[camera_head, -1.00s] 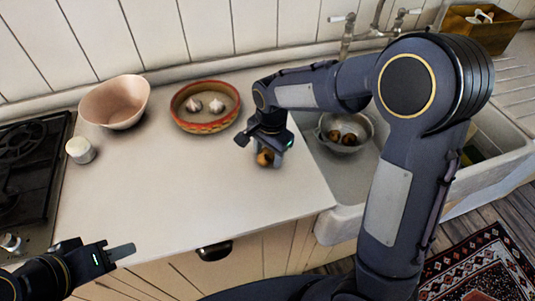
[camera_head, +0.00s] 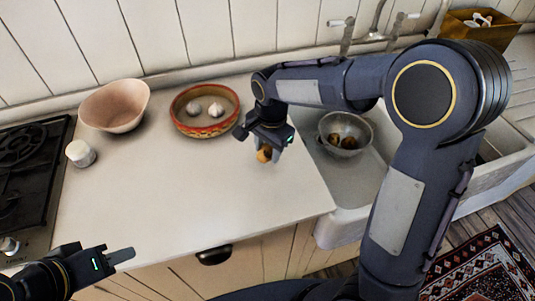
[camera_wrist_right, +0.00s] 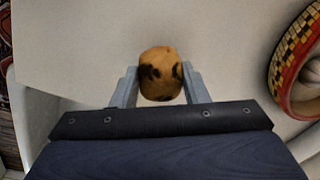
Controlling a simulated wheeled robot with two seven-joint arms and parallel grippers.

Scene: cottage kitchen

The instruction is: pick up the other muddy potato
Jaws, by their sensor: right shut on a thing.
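A tan potato with dark muddy patches (camera_wrist_right: 160,74) sits between the two fingers of my right gripper (camera_wrist_right: 161,88) in the right wrist view. The fingers touch it on both sides, so the gripper is shut on it. In the head view the potato (camera_head: 264,155) shows small under my right gripper (camera_head: 269,154), over the right part of the worktop. Its height above the surface is hard to judge. My left gripper (camera_head: 121,256) is low at the left, apart from everything; its finger gap does not show clearly.
A patterned bowl (camera_head: 180,122) with garlic, a pink bowl (camera_head: 112,108) and a white jar (camera_head: 81,154) stand on the worktop (camera_head: 180,190). A hob is at far left.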

